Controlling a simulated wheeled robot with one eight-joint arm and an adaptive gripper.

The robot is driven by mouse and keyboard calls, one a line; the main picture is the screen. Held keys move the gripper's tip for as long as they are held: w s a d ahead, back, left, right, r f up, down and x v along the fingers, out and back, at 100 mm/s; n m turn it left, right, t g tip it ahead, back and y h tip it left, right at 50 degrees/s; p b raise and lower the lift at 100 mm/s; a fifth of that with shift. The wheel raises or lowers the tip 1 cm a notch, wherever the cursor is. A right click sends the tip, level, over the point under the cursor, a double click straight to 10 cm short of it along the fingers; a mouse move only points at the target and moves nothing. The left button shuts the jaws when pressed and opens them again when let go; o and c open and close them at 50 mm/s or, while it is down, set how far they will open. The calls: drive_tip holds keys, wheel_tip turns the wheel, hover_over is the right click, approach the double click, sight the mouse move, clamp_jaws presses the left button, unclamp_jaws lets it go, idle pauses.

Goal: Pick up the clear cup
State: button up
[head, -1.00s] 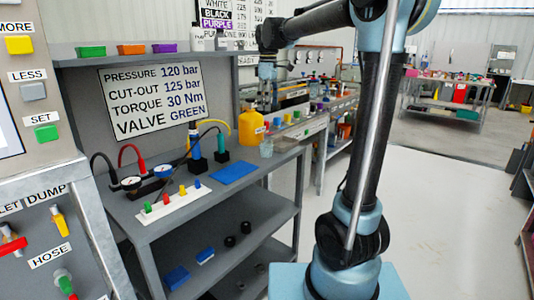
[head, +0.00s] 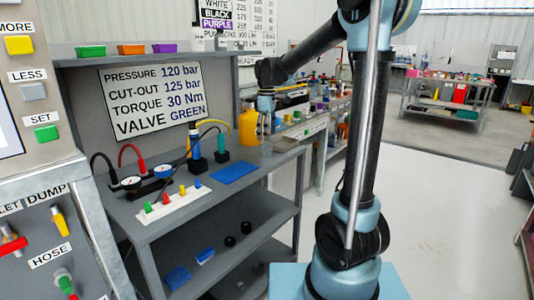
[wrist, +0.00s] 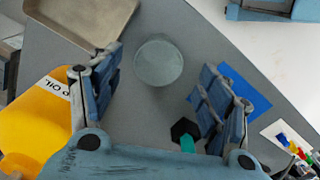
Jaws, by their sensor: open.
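The clear cup (wrist: 158,62) stands on the grey bench top. In the wrist view it is seen from above, ahead of and between the spread fingers of my gripper (wrist: 160,90). The fingers are open and empty, and they do not appear to touch the cup. In the head view the cup (head: 266,148) is a small, faint shape near the bench's right end. My gripper (head: 265,128) points down just above it there.
A yellow oil bottle (wrist: 38,122) stands close by my left finger. A blue mat (wrist: 243,90) and a dark hexagonal-based object with a teal top (wrist: 186,136) are near the right finger. A valve block (head: 173,204) sits further along the bench.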

sight(266, 143)
drive_tip(key=shift+w+a+f, duration=0.1)
drive_tip(key=shift+f, duration=2.5)
drive_tip(key=shift+c, duration=0.2)
drive_tip(key=c, duration=1)
